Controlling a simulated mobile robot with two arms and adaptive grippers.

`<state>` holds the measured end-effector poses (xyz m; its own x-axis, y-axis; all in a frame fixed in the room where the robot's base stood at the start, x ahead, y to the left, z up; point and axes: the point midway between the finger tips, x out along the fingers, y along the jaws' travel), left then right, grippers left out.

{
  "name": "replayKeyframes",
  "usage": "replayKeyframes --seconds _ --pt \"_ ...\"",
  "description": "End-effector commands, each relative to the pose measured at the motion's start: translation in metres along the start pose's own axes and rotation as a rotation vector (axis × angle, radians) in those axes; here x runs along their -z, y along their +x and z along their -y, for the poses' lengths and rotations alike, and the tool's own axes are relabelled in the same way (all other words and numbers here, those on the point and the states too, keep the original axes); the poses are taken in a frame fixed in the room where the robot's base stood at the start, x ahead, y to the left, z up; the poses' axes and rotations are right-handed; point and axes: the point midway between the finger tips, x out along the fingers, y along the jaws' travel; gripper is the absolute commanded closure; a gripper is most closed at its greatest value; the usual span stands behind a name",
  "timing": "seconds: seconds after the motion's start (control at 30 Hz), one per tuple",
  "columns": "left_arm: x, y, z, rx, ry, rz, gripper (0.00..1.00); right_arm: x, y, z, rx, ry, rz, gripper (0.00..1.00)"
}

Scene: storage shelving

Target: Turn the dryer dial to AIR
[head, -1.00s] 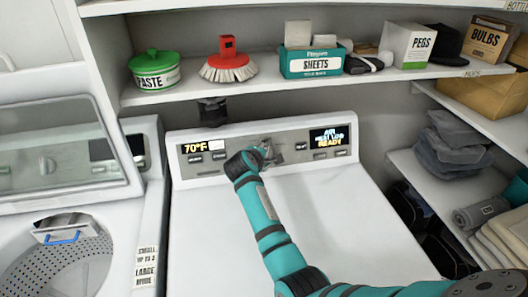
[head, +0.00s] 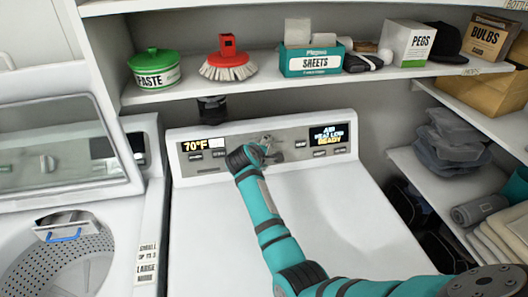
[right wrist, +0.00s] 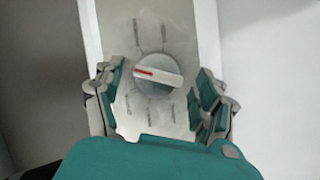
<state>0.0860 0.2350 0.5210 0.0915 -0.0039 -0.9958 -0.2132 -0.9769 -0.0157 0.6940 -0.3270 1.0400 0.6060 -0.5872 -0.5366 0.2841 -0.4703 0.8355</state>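The dryer dial (right wrist: 158,73) is a round grey-white knob with a raised bar and a red mark at the bar's left end in the right wrist view. Printed ticks surround it; their labels are too blurred to read. My right gripper (right wrist: 158,98) is open, its fingers on either side of the dial, with visible gaps to it. In the head view my right gripper (head: 270,148) is at the middle of the dryer panel and largely hides the dial. The dryer display (head: 328,134) shows AIR, HEAT LOW and READY. My left gripper is not in view.
The dryer's white top (head: 350,215) is clear under my right arm. A washer (head: 65,235) with a raised lid stands at left. A shelf (head: 210,92) above holds a green PASTE pot, a red brush and boxes. Shelves with folded cloth are at right.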

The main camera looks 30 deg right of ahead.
Motion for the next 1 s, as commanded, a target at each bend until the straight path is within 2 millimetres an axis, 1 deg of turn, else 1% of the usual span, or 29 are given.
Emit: replayKeyframes --seconds 0.23,0.33,0.47,0.7,0.83,1.0 --pt "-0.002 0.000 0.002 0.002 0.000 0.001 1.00 0.001 -0.001 -0.002 -0.003 0.001 -0.001 0.25" --pt "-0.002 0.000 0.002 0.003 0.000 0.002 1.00 0.002 -0.004 -0.007 -0.005 0.002 -0.003 0.25" --pt "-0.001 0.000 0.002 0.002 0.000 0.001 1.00 0.004 -0.014 -0.023 -0.007 0.004 -0.003 0.25" --pt "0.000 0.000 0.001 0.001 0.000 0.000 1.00 0.009 -0.039 -0.063 -0.006 0.004 -0.003 0.25" --pt "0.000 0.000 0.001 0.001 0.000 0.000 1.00 0.011 -0.048 -0.077 -0.004 0.003 -0.001 0.25" --pt "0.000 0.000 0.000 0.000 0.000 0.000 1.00 0.012 -0.053 -0.084 -0.001 0.000 -0.001 0.25"
